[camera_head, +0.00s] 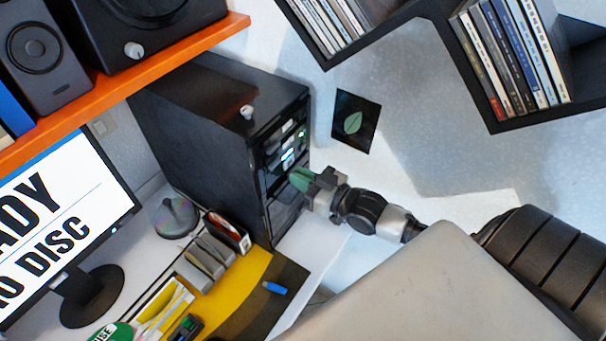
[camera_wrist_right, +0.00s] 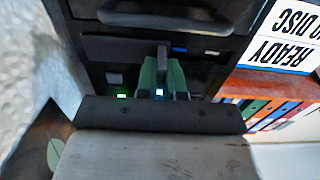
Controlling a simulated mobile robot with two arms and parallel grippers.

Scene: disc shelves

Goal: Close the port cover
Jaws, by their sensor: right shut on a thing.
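The black computer tower (camera_head: 200,120) stands on the desk, its front panel facing right in the head view. My right gripper (camera_head: 301,180), with green fingertips, is at this front panel. In the right wrist view the fingertips (camera_wrist_right: 162,78) are close together on a thin dark upright piece (camera_wrist_right: 162,55) at the panel, which looks like the port cover. The fingers hide most of it, so I cannot tell its angle well. Small lights glow on the panel beside the fingers. My left gripper is not in view.
A monitor (camera_head: 50,215) and a disc spindle (camera_head: 175,215) stand left of the tower. An orange shelf (camera_head: 130,90) with speakers is above. Black wall shelves (camera_head: 470,75) hold disc cases at upper right. The wall right of the tower is mostly clear, with a leaf picture (camera_head: 355,121).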

